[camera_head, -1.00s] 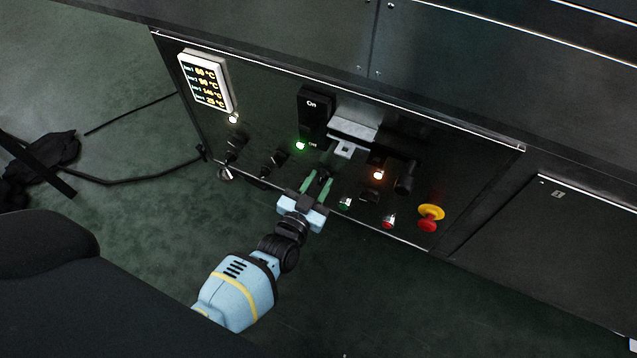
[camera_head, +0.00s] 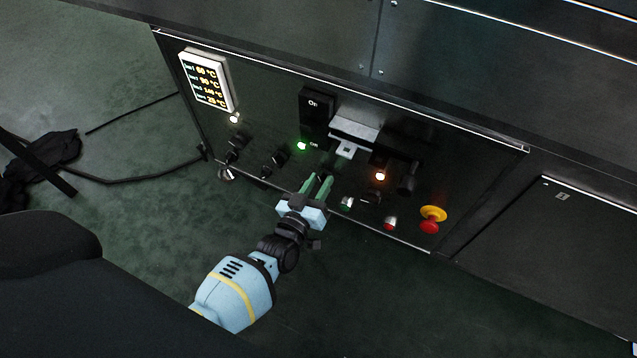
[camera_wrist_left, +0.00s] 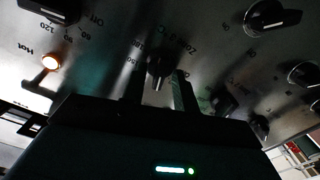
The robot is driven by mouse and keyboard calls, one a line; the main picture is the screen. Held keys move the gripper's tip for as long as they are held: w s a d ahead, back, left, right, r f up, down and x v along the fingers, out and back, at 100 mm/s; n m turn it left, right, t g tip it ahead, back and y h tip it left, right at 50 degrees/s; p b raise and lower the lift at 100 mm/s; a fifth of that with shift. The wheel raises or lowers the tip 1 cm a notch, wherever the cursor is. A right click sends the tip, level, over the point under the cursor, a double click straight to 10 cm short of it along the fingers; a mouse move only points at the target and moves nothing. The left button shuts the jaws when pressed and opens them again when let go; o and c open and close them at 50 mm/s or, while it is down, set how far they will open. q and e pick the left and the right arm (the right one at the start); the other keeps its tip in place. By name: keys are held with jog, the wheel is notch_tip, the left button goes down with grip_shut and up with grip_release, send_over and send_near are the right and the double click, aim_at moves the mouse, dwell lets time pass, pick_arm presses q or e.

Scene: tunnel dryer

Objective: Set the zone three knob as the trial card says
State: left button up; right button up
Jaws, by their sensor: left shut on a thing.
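My left gripper (camera_head: 322,181) is at the lower middle of the dark control panel (camera_head: 270,125), reaching up from below. In the left wrist view its fingers (camera_wrist_left: 161,82) are on either side of a black knob (camera_wrist_left: 158,66), shut on it. In the head view the fingers mostly hide this knob. A pale plate or card (camera_head: 354,131) is at the panel's upper middle; no writing on it is readable. My right gripper is not in view.
A lit display (camera_head: 206,82) shows several temperatures. Around the gripped knob are other black knobs (camera_head: 274,163), a green lamp (camera_head: 302,146), an orange lamp (camera_head: 380,177), a red button (camera_head: 390,223) and a yellow-and-red stop button (camera_head: 432,219). The floor below is clear.

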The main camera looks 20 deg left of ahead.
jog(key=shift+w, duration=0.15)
pick_arm(q)
jog(key=o, duration=0.6)
jog(key=shift+c, duration=0.2)
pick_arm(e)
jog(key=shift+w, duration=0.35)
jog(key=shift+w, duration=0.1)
